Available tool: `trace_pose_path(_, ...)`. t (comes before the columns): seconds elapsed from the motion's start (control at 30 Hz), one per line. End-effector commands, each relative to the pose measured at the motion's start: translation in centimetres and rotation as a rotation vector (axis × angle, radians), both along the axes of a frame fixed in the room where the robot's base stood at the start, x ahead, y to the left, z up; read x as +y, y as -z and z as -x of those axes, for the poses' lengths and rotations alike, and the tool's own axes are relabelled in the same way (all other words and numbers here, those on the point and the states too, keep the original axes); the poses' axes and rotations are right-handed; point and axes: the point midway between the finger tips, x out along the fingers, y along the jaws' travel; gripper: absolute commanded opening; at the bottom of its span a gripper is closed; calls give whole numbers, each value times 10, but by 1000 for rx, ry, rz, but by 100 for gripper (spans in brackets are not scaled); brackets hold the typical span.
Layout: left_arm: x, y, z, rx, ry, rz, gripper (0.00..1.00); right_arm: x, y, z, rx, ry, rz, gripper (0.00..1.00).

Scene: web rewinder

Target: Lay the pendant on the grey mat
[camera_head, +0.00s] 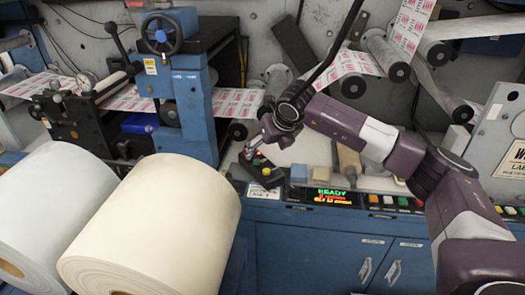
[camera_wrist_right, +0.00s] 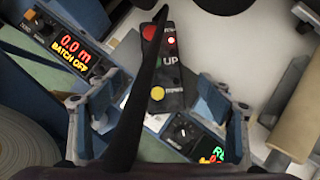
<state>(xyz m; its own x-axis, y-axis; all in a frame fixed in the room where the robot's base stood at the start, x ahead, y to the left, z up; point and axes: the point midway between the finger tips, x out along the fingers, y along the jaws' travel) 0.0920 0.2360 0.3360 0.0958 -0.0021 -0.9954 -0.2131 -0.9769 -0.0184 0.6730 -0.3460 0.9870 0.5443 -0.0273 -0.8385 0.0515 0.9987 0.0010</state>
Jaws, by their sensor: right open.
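The pendant (camera_head: 264,170) is a dark slim box on the pale worktop behind the console edge. In the right wrist view the pendant (camera_wrist_right: 166,62) shows red, green and yellow buttons and the letters "UP". My right gripper (camera_head: 262,148) is just above it. In the wrist view the right gripper (camera_wrist_right: 155,108) is open, its fingers apart at either side below the pendant's near end, with nothing held. A black strip, perhaps a cable, crosses in front of the pendant's left side. I cannot pick out the grey mat for certain. My left gripper is not in view.
A blue block (camera_head: 299,173) and a beige block (camera_head: 315,173) stand right of the pendant. The "READY" display (camera_head: 330,196) is at the console front. Two large white rolls (camera_head: 165,225) fill the lower left. Pale worktop (camera_head: 308,150) is clear behind the blocks.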

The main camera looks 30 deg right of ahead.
Motion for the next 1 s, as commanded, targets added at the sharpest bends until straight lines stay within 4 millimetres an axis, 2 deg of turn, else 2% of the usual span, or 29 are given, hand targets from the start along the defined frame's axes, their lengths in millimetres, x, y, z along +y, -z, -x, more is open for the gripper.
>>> trace_pose_path(0.03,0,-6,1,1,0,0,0,-1,-11,5,-1,0,1,73)
trace_pose_path(0.1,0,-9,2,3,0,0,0,0,-20,11,-2,-2,1,73)
trace_pose_path(0.3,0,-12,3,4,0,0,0,1,-32,21,0,0,0,73)
trace_pose_path(0.87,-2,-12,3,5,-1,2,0,2,-32,21,1,-2,-3,73)
trace_pose_path(1.0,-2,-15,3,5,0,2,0,17,-20,20,31,-30,-86,73)
